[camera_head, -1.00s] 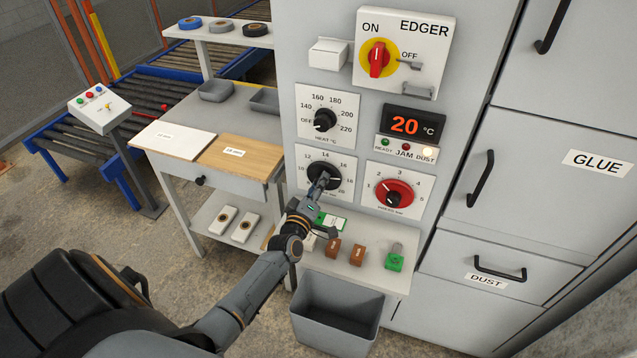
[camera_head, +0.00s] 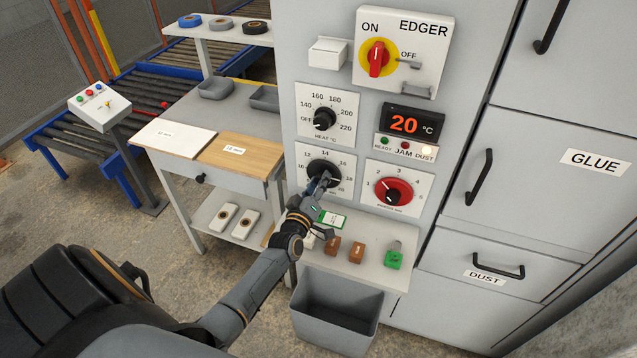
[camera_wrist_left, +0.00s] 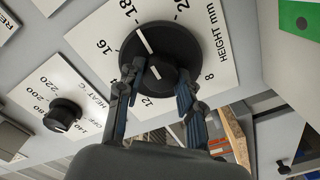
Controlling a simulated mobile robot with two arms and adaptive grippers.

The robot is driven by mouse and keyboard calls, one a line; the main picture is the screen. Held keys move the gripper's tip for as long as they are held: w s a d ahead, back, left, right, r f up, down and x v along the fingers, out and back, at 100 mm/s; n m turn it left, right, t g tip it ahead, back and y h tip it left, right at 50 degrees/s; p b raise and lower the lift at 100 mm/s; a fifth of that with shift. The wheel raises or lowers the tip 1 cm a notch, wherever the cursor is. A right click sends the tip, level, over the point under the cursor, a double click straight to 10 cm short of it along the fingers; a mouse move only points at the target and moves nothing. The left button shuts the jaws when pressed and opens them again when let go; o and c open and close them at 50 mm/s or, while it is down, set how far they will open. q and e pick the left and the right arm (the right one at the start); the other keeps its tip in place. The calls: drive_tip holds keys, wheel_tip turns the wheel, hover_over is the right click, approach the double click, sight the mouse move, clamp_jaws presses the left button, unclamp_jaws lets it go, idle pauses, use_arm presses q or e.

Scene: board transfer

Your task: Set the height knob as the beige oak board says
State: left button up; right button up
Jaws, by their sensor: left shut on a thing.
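The height knob (camera_head: 313,168), a black round knob on a white dial plate, sits low on the grey machine front. My left gripper (camera_head: 322,179) is shut on its raised middle grip. In the left wrist view, the fingers (camera_wrist_left: 157,88) stand on both sides of the knob (camera_wrist_left: 185,42). The white line on its disc points close to 18 there. The beige oak board (camera_head: 252,160) lies on the side table, right of a white board (camera_head: 172,139). My right gripper is not in view.
The heat knob (camera_head: 324,119) is above and the red pressure knob (camera_head: 394,191) to the right. The red EDGER switch (camera_head: 376,58) is higher up. Brown blocks (camera_head: 333,245) and a green-based item (camera_head: 393,259) stand on the ledge below, over a grey bin (camera_head: 335,312).

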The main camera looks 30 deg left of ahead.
use_arm(q)
drive_tip(key=o, duration=1.2)
drive_tip(key=shift+f, duration=0.1)
drive_tip(key=shift+c, duration=0.2)
drive_tip(key=v, duration=1.2)
